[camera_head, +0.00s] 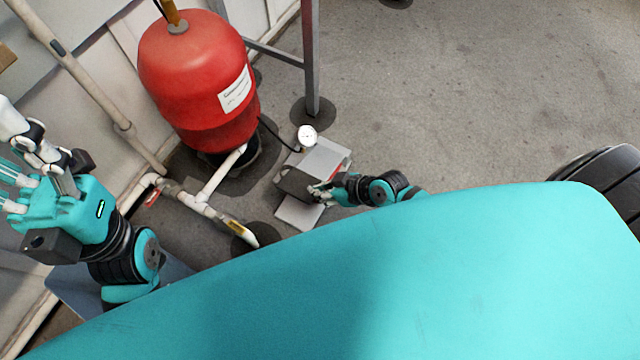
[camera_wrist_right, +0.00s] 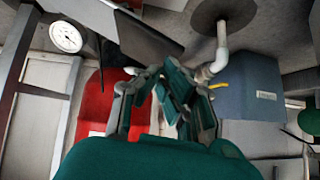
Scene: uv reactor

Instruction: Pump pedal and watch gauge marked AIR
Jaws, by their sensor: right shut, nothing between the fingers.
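The pump pedal (camera_head: 297,183) is a dark plate on a grey metal base on the floor. It also shows in the right wrist view as a dark plate (camera_wrist_right: 148,42). A round white gauge (camera_head: 307,136) stands at the base's far end, and it also shows in the right wrist view (camera_wrist_right: 66,37). Its marking and needle are too small to read. My right gripper (camera_head: 318,191) is shut and empty at the pedal's right edge; contact is unclear. It also shows in the right wrist view (camera_wrist_right: 172,84). My left gripper (camera_head: 30,190) is at the far left, away from the pedal.
A red tank (camera_head: 196,85) stands behind the pedal, with white pipes (camera_head: 205,203) low in front of it. A grey metal post (camera_head: 311,60) rises behind the gauge.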

